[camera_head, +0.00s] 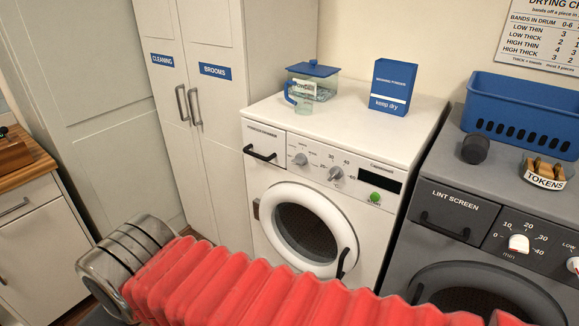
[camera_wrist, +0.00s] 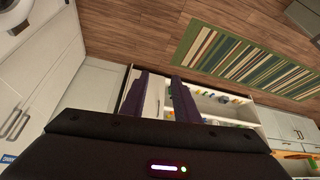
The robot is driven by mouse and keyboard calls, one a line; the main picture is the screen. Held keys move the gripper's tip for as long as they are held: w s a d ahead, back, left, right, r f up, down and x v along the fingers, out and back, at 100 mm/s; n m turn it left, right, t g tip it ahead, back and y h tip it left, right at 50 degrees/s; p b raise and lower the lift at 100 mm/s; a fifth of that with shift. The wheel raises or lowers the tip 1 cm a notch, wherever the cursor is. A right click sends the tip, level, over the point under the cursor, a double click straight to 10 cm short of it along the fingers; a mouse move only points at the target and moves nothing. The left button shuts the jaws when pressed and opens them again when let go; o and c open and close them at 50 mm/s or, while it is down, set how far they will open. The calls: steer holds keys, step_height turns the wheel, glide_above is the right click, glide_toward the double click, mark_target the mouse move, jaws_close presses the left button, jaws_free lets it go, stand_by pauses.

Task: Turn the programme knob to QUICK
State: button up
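The white washing machine (camera_head: 311,262) stands in the middle of the head view. Its panel carries two grey knobs, a left knob (camera_head: 300,159) and a right knob (camera_head: 335,173). Numbers such as 20, 30 and 40 show around them. I cannot read the word QUICK or tell which knob is the programme knob, nor where each points. A green button (camera_head: 375,197) sits at the panel's right. My gripper (camera_wrist: 160,84) shows in the wrist view with two dark purple fingers apart and nothing between them. It points toward the floor and shelves, away from the knobs.
My red-sleeved arm crosses the head view's bottom. A grey dryer (camera_head: 455,245) stands right of the washer, with a blue basket (camera_head: 520,105) on top. A glass container (camera_head: 313,82) and a blue box (camera_head: 393,87) stand on the washer. A striped rug (camera_wrist: 235,58) lies on the wooden floor.

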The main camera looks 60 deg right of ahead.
steer(key=shift+w, duration=0.1)
steer(key=w+d+r+n+t+h, duration=0.1)
steer(key=w+d+t, duration=0.3)
steer(key=w, duration=0.6)
steer(key=w+d+r+n+t+h, duration=0.1)
steer(key=w+d+t, duration=0.1)
steer(key=w+d, duration=0.65)
steer(key=w+d+f+h, duration=0.1)
steer(key=w+d+h, duration=0.3)
steer(key=d, duration=0.3)
steer(key=s+d+f+m+g+h, duration=0.1)
steer(key=s+d+g+h, duration=0.15)
steer(key=d, duration=0.35)
steer(key=s+d+f+g+h, duration=0.1)
steer(key=s+d+f+h, duration=0.15)
steer(key=d, duration=0.25)
steer(key=s+d+m+g+h, duration=0.1)
steer(key=d+h, duration=0.2)
steer(key=d, duration=0.3)
steer(key=s+d+f+g+h, duration=0.1)
steer(key=s+d+g+h, duration=0.1)
steer(key=s+d+g, duration=0.2)
steer(key=s+d+f+g+h, duration=0.1)
steer(key=s+d+g, duration=0.3)
steer(key=s, duration=0.6)
steer(key=shift+s+f+g+h, duration=0.15)
steer(key=shift+f+g+h, duration=0.35)
steer(key=shift+g, duration=0.45)
